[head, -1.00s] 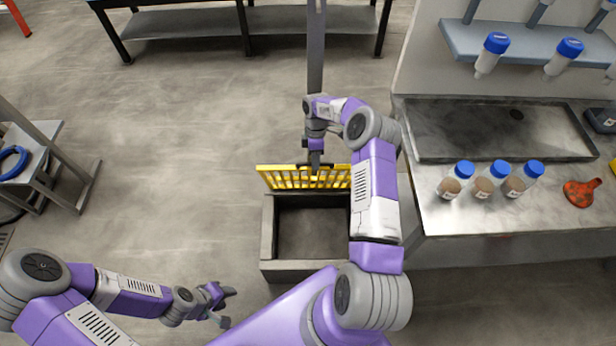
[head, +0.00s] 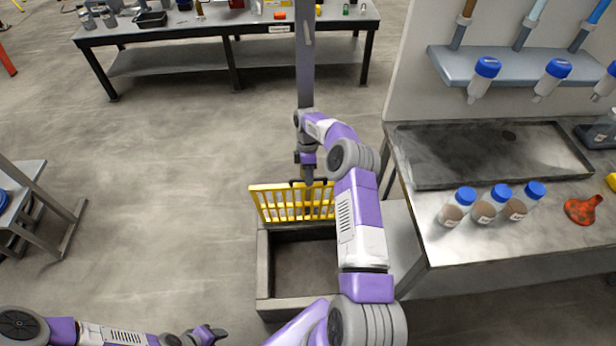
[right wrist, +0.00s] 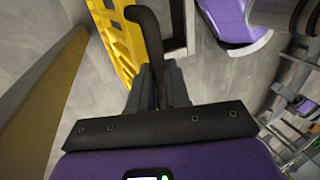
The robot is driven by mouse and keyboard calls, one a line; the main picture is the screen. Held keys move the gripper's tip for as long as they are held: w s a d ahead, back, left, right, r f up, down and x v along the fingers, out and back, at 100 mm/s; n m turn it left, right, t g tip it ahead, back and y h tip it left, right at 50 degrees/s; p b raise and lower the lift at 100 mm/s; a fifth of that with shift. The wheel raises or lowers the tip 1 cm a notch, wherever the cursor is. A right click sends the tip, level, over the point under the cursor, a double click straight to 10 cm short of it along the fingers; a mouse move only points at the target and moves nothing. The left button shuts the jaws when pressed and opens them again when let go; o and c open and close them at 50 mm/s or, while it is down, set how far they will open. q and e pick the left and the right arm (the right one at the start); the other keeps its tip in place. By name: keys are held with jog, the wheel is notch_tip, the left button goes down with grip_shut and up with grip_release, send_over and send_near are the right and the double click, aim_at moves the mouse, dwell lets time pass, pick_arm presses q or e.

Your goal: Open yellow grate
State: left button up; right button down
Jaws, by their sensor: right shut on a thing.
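The yellow grate (head: 283,204) stands raised, close to upright, at the far edge of a dark open pit (head: 303,268) in the floor box. A dark handle is on its top edge. My right gripper (head: 308,180) is at that top edge. In the right wrist view the right gripper (right wrist: 160,88) is shut on the dark handle (right wrist: 146,30), with the yellow grate (right wrist: 112,40) beside it. My left gripper (head: 210,334) is low at the bottom edge of the head view, away from the grate; its fingers are too small to read.
A metal bench (head: 450,230) with a tray, several blue-capped bottles and an orange-red funnel (head: 583,209) stands at the right. A grey post (head: 305,60) rises behind the grate. A table (head: 240,40) is at the back.

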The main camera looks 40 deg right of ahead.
jog(key=c, duration=1.5)
grip_release()
jog(key=shift+s+d+f, duration=0.15)
jog(key=shift+s+f, duration=0.05)
jog(key=shift+f, duration=0.3)
jog(key=o, duration=0.4)
jog(key=shift+w+d, duration=0.15)
jog(key=shift+r, duration=0.15)
notch_tip(320, 180, up, 10)
jog(key=shift+p, duration=1.05)
